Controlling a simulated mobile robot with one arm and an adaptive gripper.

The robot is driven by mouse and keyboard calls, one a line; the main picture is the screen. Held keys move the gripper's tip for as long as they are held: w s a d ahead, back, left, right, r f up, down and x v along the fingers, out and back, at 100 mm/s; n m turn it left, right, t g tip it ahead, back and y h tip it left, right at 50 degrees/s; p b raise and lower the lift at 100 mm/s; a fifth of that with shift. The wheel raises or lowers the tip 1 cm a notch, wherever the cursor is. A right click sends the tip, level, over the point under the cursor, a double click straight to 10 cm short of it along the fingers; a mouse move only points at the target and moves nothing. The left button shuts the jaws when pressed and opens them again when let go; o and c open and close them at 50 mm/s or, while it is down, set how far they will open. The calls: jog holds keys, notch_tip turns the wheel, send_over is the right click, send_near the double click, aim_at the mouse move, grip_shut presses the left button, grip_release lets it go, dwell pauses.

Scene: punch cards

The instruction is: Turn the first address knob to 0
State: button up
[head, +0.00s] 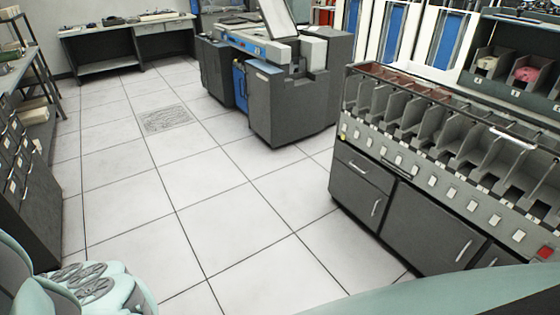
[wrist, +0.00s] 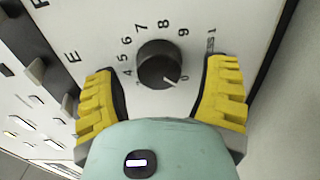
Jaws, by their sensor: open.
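The black round knob (wrist: 157,62) sits on a pale panel (wrist: 205,30) in the wrist view. Printed numbers run around it; 4 to 9 are readable at its left and top, and a 0 is at its lower right. Its white pointer line aims to the lower right, close to the 0. My gripper (wrist: 162,72) is open, with one yellow ridged finger on each side of the knob. Gaps show between the fingers and the knob. My teal gripper body hides the dial's lower part. I cannot make out the knob in the head view.
In the wrist view, the panel's edge runs down the right, and rows of switches (wrist: 22,125) lie at the left. In the head view, a grey card sorter (head: 385,215) stands right, another machine (head: 290,100) behind, and the tiled floor between is clear.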

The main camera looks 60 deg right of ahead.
jog(key=v, duration=1.1)
jog(key=shift+d, duration=0.4)
